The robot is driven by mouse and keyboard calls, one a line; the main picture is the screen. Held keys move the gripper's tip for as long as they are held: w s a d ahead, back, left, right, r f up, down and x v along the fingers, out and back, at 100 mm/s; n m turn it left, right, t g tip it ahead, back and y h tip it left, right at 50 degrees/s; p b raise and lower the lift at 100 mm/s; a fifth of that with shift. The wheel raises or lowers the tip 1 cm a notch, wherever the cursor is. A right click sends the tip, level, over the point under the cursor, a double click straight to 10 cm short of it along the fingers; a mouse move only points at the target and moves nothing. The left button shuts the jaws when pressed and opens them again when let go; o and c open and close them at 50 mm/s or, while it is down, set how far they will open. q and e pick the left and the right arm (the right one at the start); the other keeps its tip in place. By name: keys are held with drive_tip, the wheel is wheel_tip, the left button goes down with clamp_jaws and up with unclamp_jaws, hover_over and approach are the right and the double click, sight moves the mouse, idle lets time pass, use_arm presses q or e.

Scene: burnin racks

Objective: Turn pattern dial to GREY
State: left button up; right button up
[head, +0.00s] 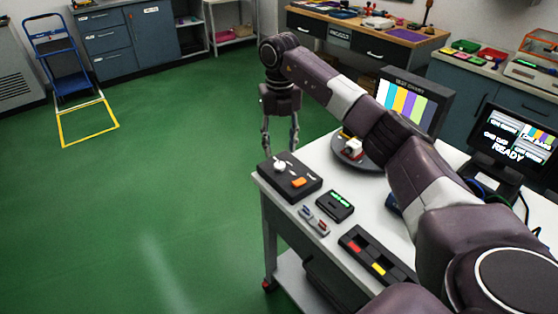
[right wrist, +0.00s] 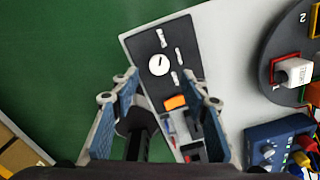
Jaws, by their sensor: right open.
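An orange button (right wrist: 175,103) is on the same box. My right gripper (head: 280,144) hangs fingers down just beyond the box, open and empty, apart from the dial. In the right wrist view its fingers (right wrist: 163,88) spread either side of the box. My left gripper is not in view.
A test screen (head: 408,100) shows coloured vertical bars. A monitor (head: 508,143) reads READY. A round turntable (head: 356,155) with small parts, a small green-lit display (head: 335,205) and a black tray (head: 374,256) are on the cart.

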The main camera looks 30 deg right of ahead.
sight(280, 164)
wheel_tip(280, 164, down, 6)
drive_tip(key=shift+r+p, duration=0.1)
drive_tip(key=shift+p, duration=0.2)
clamp_jaws()
